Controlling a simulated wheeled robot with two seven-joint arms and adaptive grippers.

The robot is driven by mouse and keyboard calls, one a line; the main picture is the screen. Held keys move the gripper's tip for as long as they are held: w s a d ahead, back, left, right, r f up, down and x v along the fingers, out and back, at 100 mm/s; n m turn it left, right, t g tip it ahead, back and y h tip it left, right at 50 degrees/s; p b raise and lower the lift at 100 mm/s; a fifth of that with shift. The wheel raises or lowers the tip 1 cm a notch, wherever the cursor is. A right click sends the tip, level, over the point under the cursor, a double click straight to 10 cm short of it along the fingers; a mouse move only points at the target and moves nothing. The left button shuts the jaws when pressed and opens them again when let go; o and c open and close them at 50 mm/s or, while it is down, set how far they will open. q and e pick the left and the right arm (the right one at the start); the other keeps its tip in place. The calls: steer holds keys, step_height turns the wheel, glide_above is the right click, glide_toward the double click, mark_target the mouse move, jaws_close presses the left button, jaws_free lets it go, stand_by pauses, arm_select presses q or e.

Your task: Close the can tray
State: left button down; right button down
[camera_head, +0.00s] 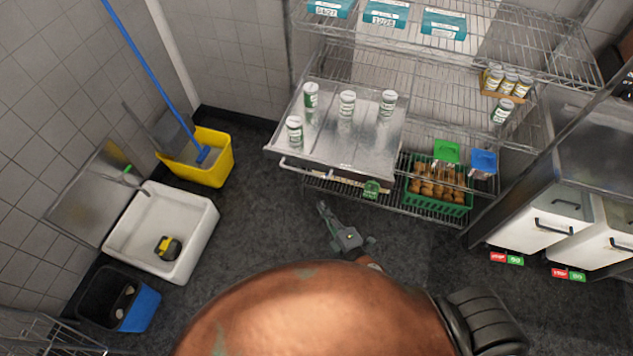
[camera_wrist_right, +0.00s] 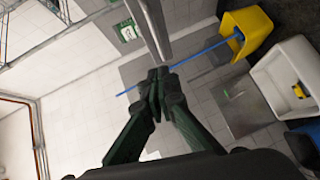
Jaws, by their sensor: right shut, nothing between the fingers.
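The can tray (camera_head: 340,145) is a flat silver tray on the wire shelf unit, and it sticks out from the shelf toward me. Several white-and-green cans (camera_head: 347,104) stand upright on it. A handle bar (camera_head: 310,172) runs along its front edge. My right gripper (camera_head: 322,208) is in front of and below the tray's front edge in the head view, apart from it. In the right wrist view its fingertips (camera_wrist_right: 159,73) are together with nothing between them. A pale bar (camera_wrist_right: 150,28) lies just beyond them there; it may be the tray's handle. My left gripper is not in view.
A green crate (camera_head: 437,206) of brown items sits on the lower shelf, right of the tray. Drawers (camera_head: 540,228) stand at the right. A yellow mop bucket (camera_head: 205,160) and white sink (camera_head: 160,230) are at the left. Dark floor (camera_head: 262,225) is clear between them.

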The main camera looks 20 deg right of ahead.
steer(key=d+p+x, duration=0.1)
steer(key=d+x, duration=0.1)
steer(key=x, duration=0.8)
steer(key=shift+w+d+f, duration=0.3)
steer(key=shift+w+d, duration=0.1)
steer(key=shift+w, duration=0.15)
